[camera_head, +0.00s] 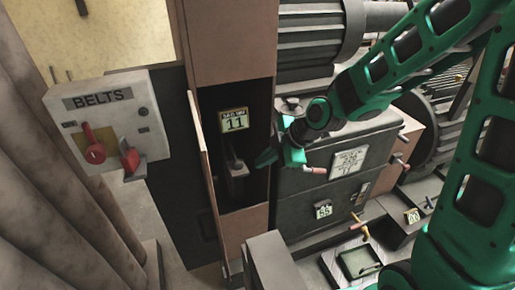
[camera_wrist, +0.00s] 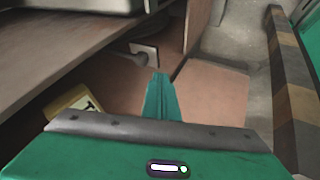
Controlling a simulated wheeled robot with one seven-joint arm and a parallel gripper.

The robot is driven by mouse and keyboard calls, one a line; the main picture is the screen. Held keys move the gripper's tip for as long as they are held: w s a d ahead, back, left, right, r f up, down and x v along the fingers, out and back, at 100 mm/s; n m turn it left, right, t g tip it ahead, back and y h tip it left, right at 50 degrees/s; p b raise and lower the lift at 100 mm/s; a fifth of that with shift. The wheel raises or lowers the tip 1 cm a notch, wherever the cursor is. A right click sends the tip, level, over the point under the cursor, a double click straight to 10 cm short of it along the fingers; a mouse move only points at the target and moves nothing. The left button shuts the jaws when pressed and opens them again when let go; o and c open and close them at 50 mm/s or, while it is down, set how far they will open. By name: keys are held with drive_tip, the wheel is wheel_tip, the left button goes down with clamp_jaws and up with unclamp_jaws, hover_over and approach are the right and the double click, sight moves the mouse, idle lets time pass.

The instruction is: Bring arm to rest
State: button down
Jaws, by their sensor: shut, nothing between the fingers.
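My green arm reaches in from the right in the head view. My gripper (camera_head: 268,157) is at the opening of a tall brown cabinet (camera_head: 230,45), in front of its dark inside. In the wrist view my gripper (camera_wrist: 160,85) shows as one narrow green shape with the fingers together, holding nothing. A lever with a pale block-shaped end (camera_head: 237,168) stands inside the cabinet, just left of my gripper. A yellow plate marked 11 (camera_head: 235,121) is above that lever.
A white BELTS box (camera_head: 110,120) with red levers is at the left. A dark machine box (camera_head: 335,165) with red handles stands right of the cabinet, close to my gripper. The cabinet's open door (camera_head: 208,190) stands at its left edge. A striped bar (camera_wrist: 293,90) runs at the right.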

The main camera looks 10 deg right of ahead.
drive_tip(key=s+d+r+m+h, duration=0.1)
drive_tip(key=s+d+m+h, duration=0.2)
drive_tip(key=d, duration=0.4)
drive_tip(key=s+d+r+m+g, duration=0.1)
drive_tip(key=s+d+m, duration=0.2)
drive_tip(key=d+m, duration=0.25)
drive_tip(key=s+d+r+m+h, duration=0.2)
drive_tip(key=s+d+m, duration=0.1)
drive_tip(key=d, duration=0.5)
drive_tip(key=s+d+r+m+g, duration=0.1)
drive_tip(key=s+d+m+g, duration=0.1)
drive_tip(key=s+d+m, duration=0.2)
drive_tip(key=s+d+r+m+g, duration=0.1)
drive_tip(key=s+d+m, duration=0.4)
drive_tip(key=s+m, duration=0.5)
drive_tip(key=s+r, duration=0.1)
drive_tip(key=s, duration=0.2)
drive_tip(key=shift+s+d+r+g+h, duration=0.25)
drive_tip(key=shift+s+r+g+h, duration=0.05)
drive_tip(key=shift+s+g, duration=0.1)
drive_tip(key=shift+w+f, duration=0.25)
drive_tip(key=shift+w, duration=0.4)
